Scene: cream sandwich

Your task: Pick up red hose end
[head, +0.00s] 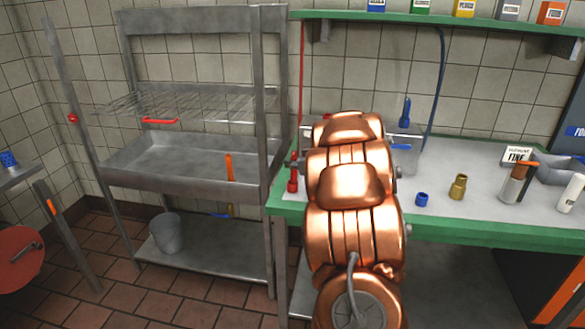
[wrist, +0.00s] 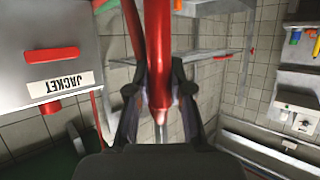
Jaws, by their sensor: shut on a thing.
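In the wrist view, my gripper (wrist: 160,112) is closed around the red hose end (wrist: 158,82), which lies between its two dark fingers. The end tapers to a paler tip near my palm, and the red hose runs away towards the top of the picture. In the head view, a thin red hose (head: 302,75) hangs down the wall beside the shelf rack. My copper arm hides my gripper and the held end there.
A grey box labelled JACKET (wrist: 60,62) is close on the left in the wrist view. The green-edged bench (head: 480,236) holds a blue fitting (head: 422,199), a brass fitting (head: 458,187) and containers. A blue hose (head: 439,75) hangs behind. The metal rack (head: 190,186) stands left.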

